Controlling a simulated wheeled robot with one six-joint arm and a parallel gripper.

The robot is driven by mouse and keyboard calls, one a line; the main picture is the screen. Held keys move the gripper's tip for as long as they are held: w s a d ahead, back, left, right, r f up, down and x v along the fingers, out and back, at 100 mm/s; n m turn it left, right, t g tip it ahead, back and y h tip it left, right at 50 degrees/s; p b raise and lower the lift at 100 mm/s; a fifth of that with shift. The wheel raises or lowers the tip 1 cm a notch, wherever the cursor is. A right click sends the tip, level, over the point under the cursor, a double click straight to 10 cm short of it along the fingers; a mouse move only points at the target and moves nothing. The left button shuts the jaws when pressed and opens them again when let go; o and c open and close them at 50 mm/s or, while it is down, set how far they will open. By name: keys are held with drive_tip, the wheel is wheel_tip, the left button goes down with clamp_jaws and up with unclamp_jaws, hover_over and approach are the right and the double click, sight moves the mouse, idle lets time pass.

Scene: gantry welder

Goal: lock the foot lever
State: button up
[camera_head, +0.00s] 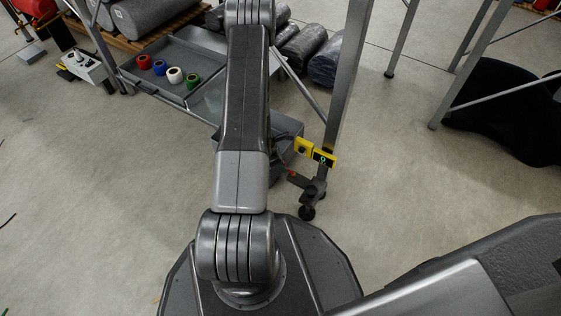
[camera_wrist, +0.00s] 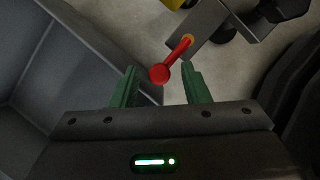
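The foot lever (camera_wrist: 175,58) is a red rod with a round red knob. It pivots on a grey metal bracket (camera_wrist: 212,32) and points down-left in the wrist view. In the head view only a small red bit of the lever (camera_head: 292,173) shows beside the gantry foot (camera_head: 314,190). My gripper (camera_wrist: 158,67) is open, with one green finger on each side of the knob in the wrist view. No contact shows, and I cannot tell whether the knob is deep between the fingers.
A grey tray or box wall (camera_wrist: 80,50) lies close on the left in the wrist view. A shelf (camera_head: 205,88) with coloured rolls stands at the back.

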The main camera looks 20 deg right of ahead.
drive_tip(key=p+v, duration=0.6)
drive_tip(key=v, duration=0.7)
drive_tip(key=shift+r, duration=0.4)
drive_tip(key=b+x, duration=0.6)
drive_tip(key=x, duration=0.8)
drive_tip(key=shift+a, duration=0.2)
